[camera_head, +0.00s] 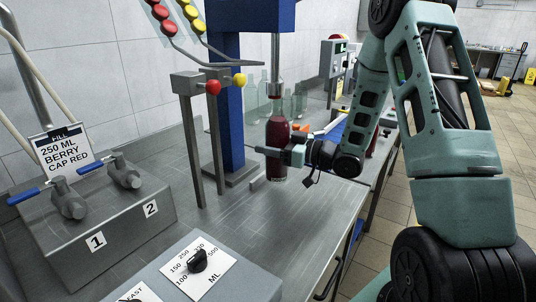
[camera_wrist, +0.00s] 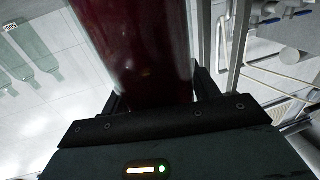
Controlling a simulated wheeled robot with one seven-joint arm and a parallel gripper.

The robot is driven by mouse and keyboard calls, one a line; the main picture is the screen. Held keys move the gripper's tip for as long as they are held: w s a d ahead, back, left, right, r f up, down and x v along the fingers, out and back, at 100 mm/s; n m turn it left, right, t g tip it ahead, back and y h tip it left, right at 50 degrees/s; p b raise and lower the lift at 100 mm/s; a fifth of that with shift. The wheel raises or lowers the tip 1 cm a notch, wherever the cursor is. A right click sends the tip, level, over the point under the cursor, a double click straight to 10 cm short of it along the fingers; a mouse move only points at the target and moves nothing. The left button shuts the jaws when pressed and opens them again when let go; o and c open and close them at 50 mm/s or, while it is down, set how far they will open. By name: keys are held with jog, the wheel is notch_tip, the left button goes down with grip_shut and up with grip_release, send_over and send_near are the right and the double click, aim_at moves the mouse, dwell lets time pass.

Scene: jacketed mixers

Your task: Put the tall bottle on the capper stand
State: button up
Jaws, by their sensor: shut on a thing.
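The tall bottle (camera_head: 278,133) is upright and filled with dark red liquid. My gripper (camera_head: 282,154) is shut around its lower body. In the wrist view the bottle (camera_wrist: 140,45) fills the space between the fingers (camera_wrist: 155,98). The capper has a blue column (camera_head: 227,110) and a grey spindle (camera_head: 275,88) that hangs directly above the bottle, in line with its neck in the picture. The capper's grey base (camera_head: 232,174) shows behind and left of the bottle. I cannot tell whether the bottle's bottom touches a surface.
Red and yellow knobs on posts (camera_head: 213,88) stand left of the bottle. Several clear empty bottles (camera_head: 300,98) stand behind it. A dial box (camera_head: 230,283) and a two-valve filling unit (camera_head: 110,225) occupy the near left. Bare bench (camera_head: 290,220) lies in front of the bottle.

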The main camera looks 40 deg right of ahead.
jog(key=shift+w+a+f, duration=0.15)
jog(key=shift+w+f, duration=0.05)
jog(key=shift+f, duration=0.35)
jog(key=shift+w+a+f, duration=0.15)
jog(key=shift+w+f, duration=0.05)
jog(key=shift+f, duration=0.9)
jog(key=shift+f, duration=0.2)
jog(key=o, duration=1.7)
